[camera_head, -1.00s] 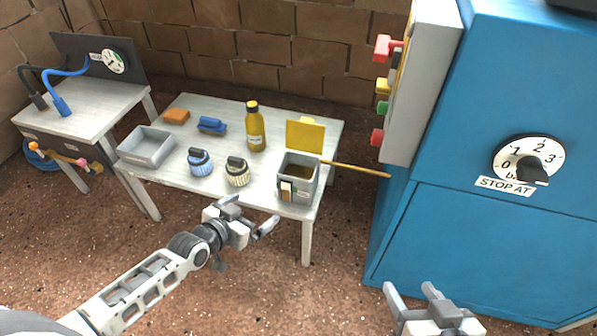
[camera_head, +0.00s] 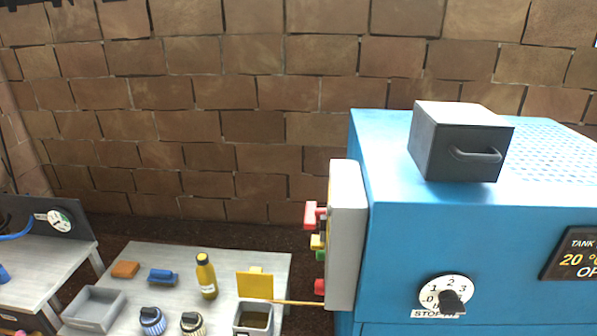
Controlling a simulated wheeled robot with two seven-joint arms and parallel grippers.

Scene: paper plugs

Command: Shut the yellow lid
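The yellow lid (camera_head: 256,286) stands upright, open, at the back edge of a small grey box (camera_head: 240,326) on the white table. The box's dark, brownish inside shows, and its lower part is cut off by the picture's bottom edge. A thin wooden stick (camera_head: 298,302) reaches out from the box to the right. Neither of my grippers is in the current view.
The white table (camera_head: 224,257) also holds a yellow bottle (camera_head: 206,276), a grey tray (camera_head: 95,309), an orange block (camera_head: 125,269), a blue brush (camera_head: 162,276) and two dark-topped round items. A big blue machine (camera_head: 395,230) with a grey button panel (camera_head: 345,240) stands at the right.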

